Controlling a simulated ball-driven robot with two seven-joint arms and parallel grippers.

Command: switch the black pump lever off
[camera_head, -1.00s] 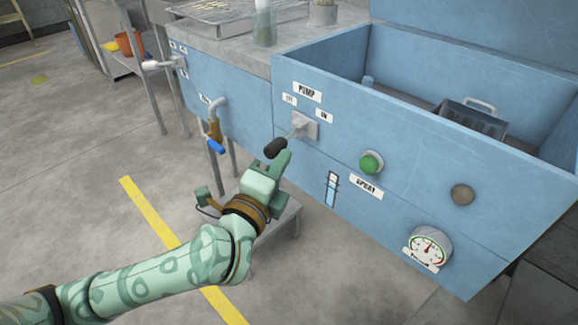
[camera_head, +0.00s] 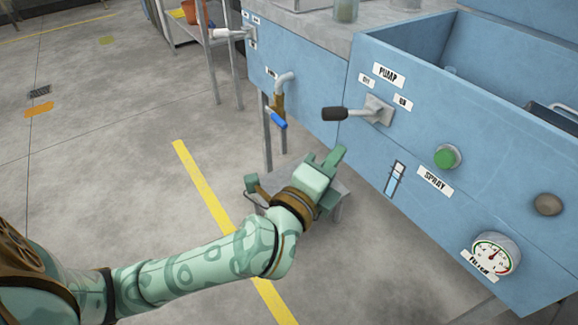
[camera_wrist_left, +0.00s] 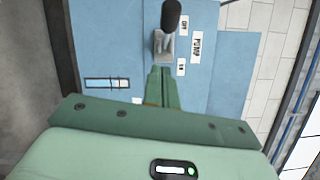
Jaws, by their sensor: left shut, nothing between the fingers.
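The black pump lever (camera_head: 334,114) sticks out from its grey metal mount on the blue panel, under the PUMP label (camera_head: 388,75). In the head view its black grip points left, close to level, on the side of the OFF label (camera_head: 367,82) and away from the ON label (camera_head: 403,103). My left gripper (camera_head: 336,156) is shut and empty, below the lever and apart from it. In the left wrist view, the closed fingers (camera_wrist_left: 161,78) appear just below the mount, with the black grip (camera_wrist_left: 171,14) at the top edge. My right gripper is not in view.
A green spray button (camera_head: 446,157), a brown knob (camera_head: 548,204) and a pressure gauge (camera_head: 493,254) sit right of the lever. A tap with a blue handle (camera_head: 278,119) is at left. A low grey stool (camera_head: 343,190) stands beneath my gripper. The floor at left is open.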

